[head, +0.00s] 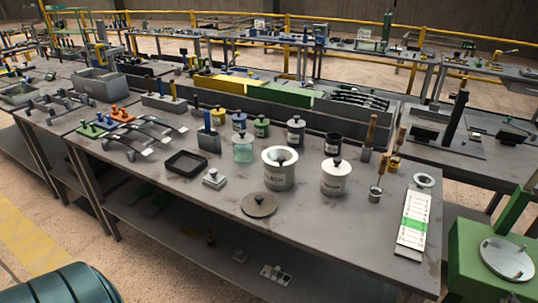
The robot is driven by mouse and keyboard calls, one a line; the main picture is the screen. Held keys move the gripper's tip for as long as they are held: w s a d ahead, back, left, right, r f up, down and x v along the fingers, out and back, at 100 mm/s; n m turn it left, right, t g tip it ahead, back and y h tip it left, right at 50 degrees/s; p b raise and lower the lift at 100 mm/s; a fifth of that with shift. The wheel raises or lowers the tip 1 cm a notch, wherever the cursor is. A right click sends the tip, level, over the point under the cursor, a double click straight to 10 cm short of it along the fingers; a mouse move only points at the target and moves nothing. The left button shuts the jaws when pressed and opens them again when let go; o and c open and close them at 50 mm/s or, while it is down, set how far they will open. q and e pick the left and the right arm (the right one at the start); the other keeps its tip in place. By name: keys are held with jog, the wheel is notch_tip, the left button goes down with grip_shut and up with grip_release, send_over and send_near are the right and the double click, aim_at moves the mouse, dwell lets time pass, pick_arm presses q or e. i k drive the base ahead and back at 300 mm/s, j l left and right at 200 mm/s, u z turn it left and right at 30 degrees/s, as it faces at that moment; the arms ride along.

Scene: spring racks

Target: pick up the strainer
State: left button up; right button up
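I cannot clearly make out which item is the strainer. A small metal cup with an upright handle (375,195) stands on the right part of the near table. A white pot with a wide flared top (278,176) stands near the table's middle, with something dark in its mouth. A pale ring-shaped piece (424,180) lies near the right end, above a white card with a green band (412,224). No mesh can be told at this size. Neither of my grippers is in view.
The near table (330,232) has a bare front strip. A lidded white pot (335,180), a round dark lid (259,205), a black square tray (186,162) and several jars stand close together. A green machine (470,250) stands at right. A lower shelf holds small items.

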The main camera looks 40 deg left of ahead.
aim_at(280, 157)
jog(key=i+j+u, duration=0.2)
jog(key=i+j, duration=0.2)
jog(key=i+j+u, duration=0.2)
jog(key=i+j, duration=0.2)
jog(key=i+j+u, duration=0.2)
jog(key=i, duration=0.25)
jog(key=i+j+u, duration=0.25)
jog(key=i, duration=0.2)
